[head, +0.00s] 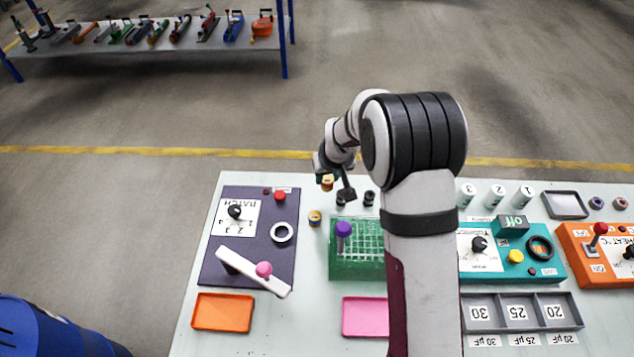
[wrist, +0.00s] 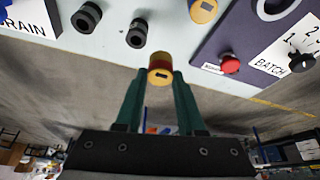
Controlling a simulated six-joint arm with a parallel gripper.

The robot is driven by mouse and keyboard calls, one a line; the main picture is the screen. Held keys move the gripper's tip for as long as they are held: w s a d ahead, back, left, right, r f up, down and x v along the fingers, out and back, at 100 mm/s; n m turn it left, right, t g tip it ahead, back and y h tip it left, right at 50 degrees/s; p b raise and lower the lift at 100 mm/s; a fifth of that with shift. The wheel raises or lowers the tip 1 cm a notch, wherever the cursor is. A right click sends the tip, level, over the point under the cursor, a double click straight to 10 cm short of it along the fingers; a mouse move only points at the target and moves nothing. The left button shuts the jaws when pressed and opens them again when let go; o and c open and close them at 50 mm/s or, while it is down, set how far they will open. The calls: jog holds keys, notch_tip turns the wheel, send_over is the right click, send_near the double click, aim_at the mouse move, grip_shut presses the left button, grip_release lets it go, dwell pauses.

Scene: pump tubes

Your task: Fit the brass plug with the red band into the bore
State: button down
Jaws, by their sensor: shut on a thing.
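My gripper (wrist: 158,82) is shut on the brass plug with the red band (wrist: 160,67), seen between the two green fingertips in the wrist view. In the head view the plug (head: 327,181) shows as a small yellow shape under my gripper (head: 327,174), at the far edge of the table. A white ring with a dark centre (head: 283,233) is on the purple BATCH panel (head: 222,268), left of and nearer than the plug. I cannot tell for sure that this ring is the bore. The held plug is apart from it.
A white lever with a pink knob (head: 264,269) crosses the panel's near end. A green grid box with a purple knob (head: 344,230) stands to the right.

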jog(key=s+d+r, duration=0.3)
jog(key=d+r, duration=0.2)
jog(key=d, duration=0.3)
jog(key=s+a+r+n+g+y, duration=0.25)
jog(key=s+a+n, duration=0.35)
jog(key=s+n, duration=0.5)
jog(key=w+a+f+n, duration=0.1)
jog(key=a+f, duration=0.1)
jog(key=a, duration=0.2)
jog(key=w+a+f, duration=0.1)
jog(key=a+f, duration=0.2)
jog(key=a, duration=0.1)
jog(key=w+a+f+n+g+y, duration=0.1)
jog(key=a+f, duration=0.1)
jog(key=a, duration=0.1)
jog(key=shift+a+f+n, duration=0.3)
jog(key=shift+a+f, duration=0.1)
notch_tip(320, 180, down, 4)
jog(key=shift+a, duration=0.1)
jog(key=shift+w, duration=0.1)
jog(key=c, duration=0.5)
grip_release()
jog(key=shift+f, duration=0.1)
jog(key=v, duration=1.2)
jog(key=shift+a+r, duration=0.1)
jog(key=shift+r, duration=0.1)
